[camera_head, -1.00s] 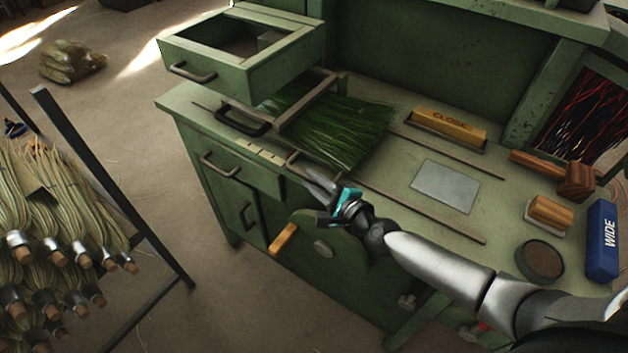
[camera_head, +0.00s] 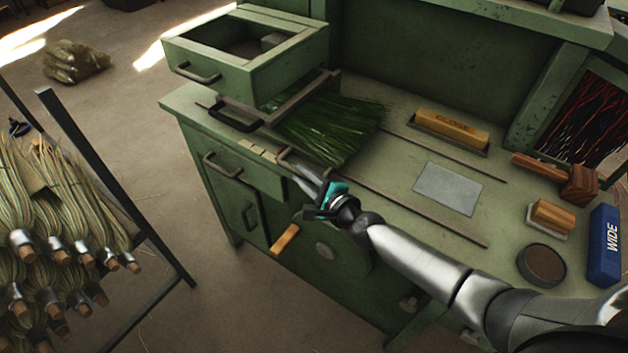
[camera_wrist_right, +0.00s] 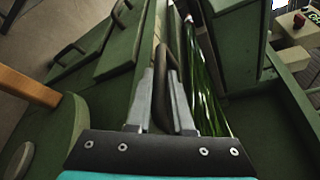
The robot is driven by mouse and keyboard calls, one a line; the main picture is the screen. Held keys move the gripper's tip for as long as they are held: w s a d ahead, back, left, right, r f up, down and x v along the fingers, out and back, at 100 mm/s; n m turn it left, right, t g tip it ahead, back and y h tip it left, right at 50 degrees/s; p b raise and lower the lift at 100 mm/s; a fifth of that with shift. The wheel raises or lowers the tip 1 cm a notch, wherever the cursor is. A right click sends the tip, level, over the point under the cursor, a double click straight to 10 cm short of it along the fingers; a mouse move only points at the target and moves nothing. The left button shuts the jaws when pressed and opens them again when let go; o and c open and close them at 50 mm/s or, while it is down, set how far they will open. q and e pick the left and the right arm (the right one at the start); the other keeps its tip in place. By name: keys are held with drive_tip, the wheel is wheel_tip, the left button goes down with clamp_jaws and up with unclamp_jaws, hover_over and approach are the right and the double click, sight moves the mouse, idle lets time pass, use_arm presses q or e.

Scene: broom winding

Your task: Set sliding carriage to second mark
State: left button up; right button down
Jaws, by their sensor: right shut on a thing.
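The sliding carriage (camera_head: 305,97) is a dark bar frame lying across the bench top at its left part, with a black loop handle (camera_head: 237,118) on its left. Green bristles (camera_head: 330,125) spread to its right. My right gripper (camera_head: 303,177) is at the bench's front edge, shut on a dark handle (camera_wrist_right: 165,85), which stands between its fingers in the right wrist view. Whether this handle belongs to the carriage is hard to see. Pale marks (camera_head: 258,150) lie along the front edge, left of the gripper; their lettering is unreadable. My left gripper is not in view.
A raised green drawer box (camera_head: 245,55) stands over the bench's left end. Two thin rails run right, the near one (camera_head: 415,205) past a grey plate (camera_head: 447,188). A yellow block (camera_head: 452,128), mallet (camera_head: 578,184), brush (camera_head: 552,215), round tin (camera_head: 541,264) and blue block (camera_head: 604,245) sit to the right.

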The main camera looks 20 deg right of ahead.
drive_tip(key=shift+w+a, duration=0.2)
drive_tip(key=shift+w, duration=0.1)
drive_tip(key=shift+s+d, duration=0.1)
drive_tip(key=c, duration=0.8)
unclamp_jaws()
drive_tip(key=shift+s+d+r, duration=0.15)
drive_tip(key=shift+s+d, duration=0.05)
drive_tip(key=shift+s, duration=0.4)
drive_tip(key=p+v, duration=0.1)
drive_tip(key=v, duration=1.3)
